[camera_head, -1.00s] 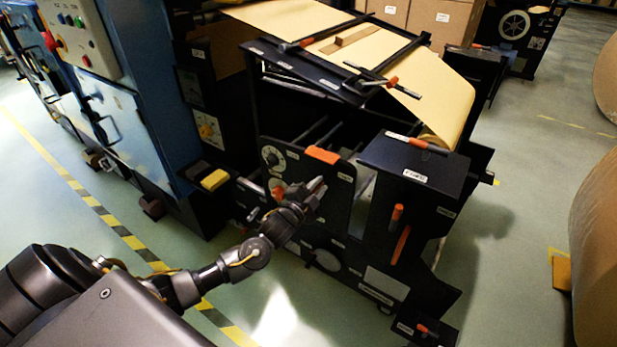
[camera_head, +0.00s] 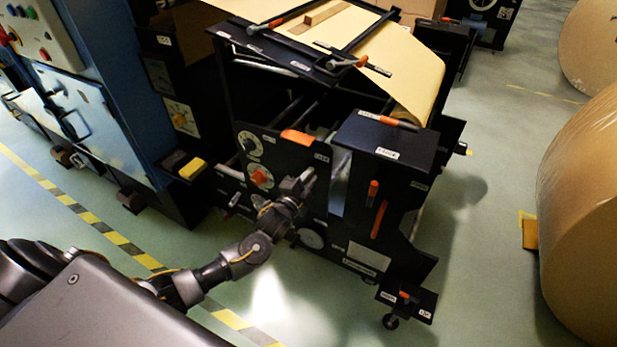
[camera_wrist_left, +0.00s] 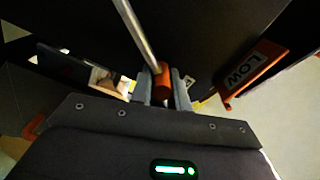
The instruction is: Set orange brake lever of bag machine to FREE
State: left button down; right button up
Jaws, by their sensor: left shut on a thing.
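The bag machine (camera_head: 330,215) is a black frame with kraft web over its top. In the left wrist view, my left gripper (camera_wrist_left: 162,88) is shut on an orange-handled lever (camera_wrist_left: 162,78), whose bare metal rod runs up and to the left. I cannot read a FREE or brake mark. My right gripper is not in view.
An orange-edged plate marked LOW (camera_wrist_left: 255,72) is close at right in the wrist view. More orange handles (camera_head: 378,218) are on the machine's front right. A blue cabinet (camera_head: 90,95) stands left, a large kraft roll (camera_head: 585,210) right. Open floor (camera_head: 480,260) lies between machine and roll.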

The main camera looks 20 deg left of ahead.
pick_arm(q)
jog(key=shift+a+f, duration=0.2)
jog(key=shift+f, duration=0.05)
jog(key=c, duration=1.3)
grip_release()
jog(key=shift+a, duration=0.1)
jog(key=shift+c, duration=0.2)
jog(key=s, duration=1)
jog(key=shift+s+a, duration=0.15)
jog(key=shift+s, duration=0.25)
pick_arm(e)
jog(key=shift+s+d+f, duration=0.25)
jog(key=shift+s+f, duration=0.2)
